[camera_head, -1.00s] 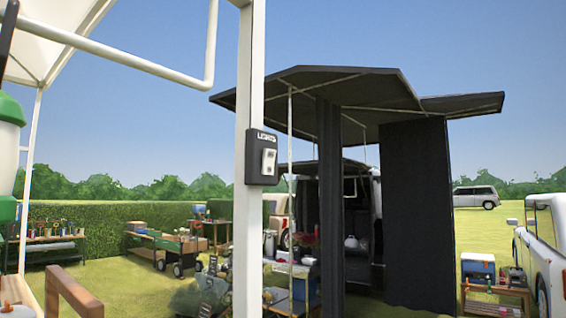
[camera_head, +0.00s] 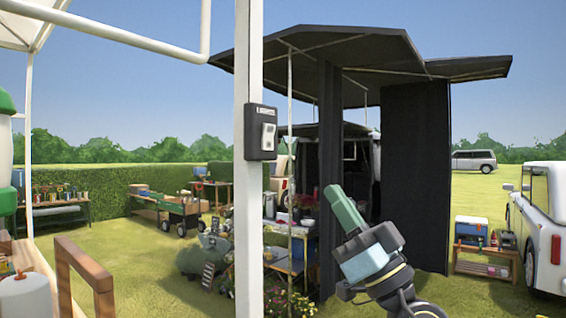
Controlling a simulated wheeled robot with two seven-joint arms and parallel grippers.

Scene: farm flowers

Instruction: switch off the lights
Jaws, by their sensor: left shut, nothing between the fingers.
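The light switch (camera_head: 261,133) is a small black box with a pale rocker and a lettered top, fixed to a white upright post (camera_head: 248,225). The rocker (camera_head: 268,137) faces me; I cannot tell which way it is set. My left gripper (camera_head: 336,196) is shut and empty, with its teal fingers pointing up and to the left. In the picture it is below and to the right of the switch, clearly apart from it. My right gripper is not in view.
A white canopy pipe (camera_head: 110,32) crosses the upper left. A wooden frame (camera_head: 84,262) and a green-and-white object stand close at left. A black awning with curtains (camera_head: 415,180) stands behind. A white vehicle (camera_head: 540,215) is at right. Open air lies around the switch.

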